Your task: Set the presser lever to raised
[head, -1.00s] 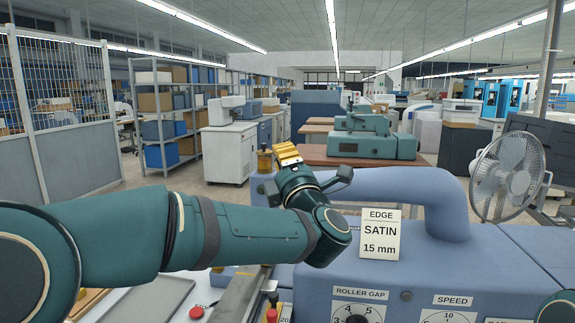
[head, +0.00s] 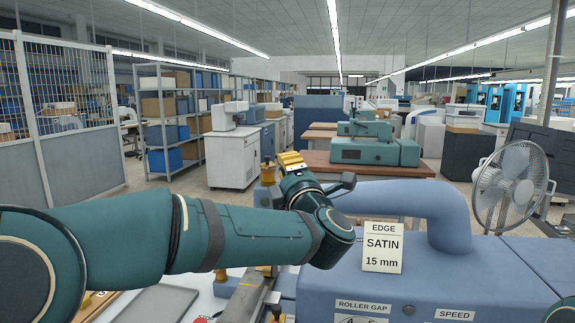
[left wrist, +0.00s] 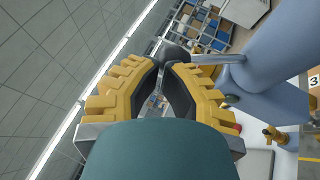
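The presser lever (left wrist: 206,59) is a thin grey rod with a dark round knob (left wrist: 173,52), joined to the blue machine in the left wrist view. My left gripper (left wrist: 163,64) has yellow, ribbed fingers with dark inner pads. Its fingertips are close together at the knob and appear closed on it; the tips hide part of the contact. In the head view my left gripper (head: 291,160) is above the left end of the blue stamping machine (head: 440,275). The lever cannot be made out clearly there behind my wrist. My right gripper is out of view.
A brass fitting (head: 268,172) stands just left of my left gripper. A thick blue curved arm (head: 420,192) crosses the machine behind a card (head: 382,246) reading "EDGE SATIN 15 mm". A fan (head: 510,185) stands at right. A grey tray (head: 165,303) lies at lower left.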

